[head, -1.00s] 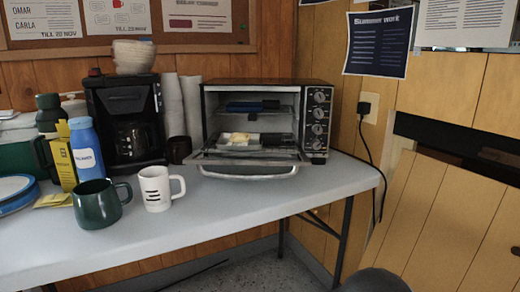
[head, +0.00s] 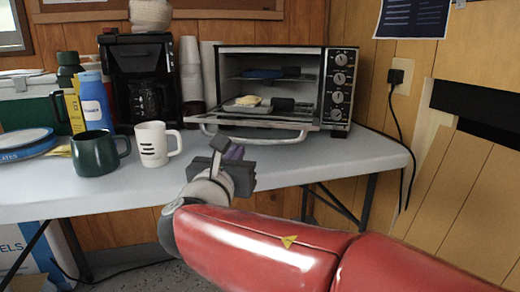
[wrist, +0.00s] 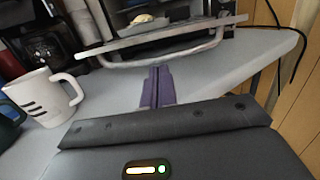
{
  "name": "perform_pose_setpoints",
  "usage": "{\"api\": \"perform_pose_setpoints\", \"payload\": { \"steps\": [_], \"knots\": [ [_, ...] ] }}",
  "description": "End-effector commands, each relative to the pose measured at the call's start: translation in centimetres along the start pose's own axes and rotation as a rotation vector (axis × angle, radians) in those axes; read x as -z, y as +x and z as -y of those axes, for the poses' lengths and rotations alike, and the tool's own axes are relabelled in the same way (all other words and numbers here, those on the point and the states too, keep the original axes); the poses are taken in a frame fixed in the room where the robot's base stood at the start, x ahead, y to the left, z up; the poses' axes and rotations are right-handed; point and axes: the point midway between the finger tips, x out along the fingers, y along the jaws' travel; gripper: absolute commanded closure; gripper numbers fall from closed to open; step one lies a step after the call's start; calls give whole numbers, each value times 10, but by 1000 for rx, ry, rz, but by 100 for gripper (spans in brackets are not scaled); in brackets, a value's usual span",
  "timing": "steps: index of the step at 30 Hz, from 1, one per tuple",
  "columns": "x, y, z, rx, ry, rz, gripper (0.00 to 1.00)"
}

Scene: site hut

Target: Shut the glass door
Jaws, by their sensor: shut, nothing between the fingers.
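The glass door (head: 256,124) of the toaster oven (head: 342,57) is hinged down and open, lying out flat toward the front with its curved metal handle at its outer edge. In the wrist view the handle (wrist: 160,61) runs across the top, beyond my fingers. My gripper (head: 228,150) is shut and empty, in front of and below the door, apart from it. In the wrist view its purple fingertips (wrist: 157,88) are together and point toward the handle.
A white mug (head: 152,146) and a dark green mug (head: 95,153) stand left of the door on the grey table (head: 130,189). A coffee maker (head: 141,80) and stacked cups stand behind. A power cord (head: 401,140) hangs at the right.

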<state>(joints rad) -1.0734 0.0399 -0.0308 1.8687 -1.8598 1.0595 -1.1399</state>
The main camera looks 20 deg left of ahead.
Motion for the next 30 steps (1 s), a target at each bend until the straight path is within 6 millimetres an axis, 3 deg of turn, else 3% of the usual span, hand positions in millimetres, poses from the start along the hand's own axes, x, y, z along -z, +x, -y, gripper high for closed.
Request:
{"api": "perform_pose_setpoints", "payload": {
  "steps": [9, 15, 30],
  "knots": [
    [0, 57, 2, 6, 4, -1, 100],
    [0, 84, 3, 6, 5, -2, 100],
    [0, 93, 3, 5, 6, -3, 100]
  ]
}}
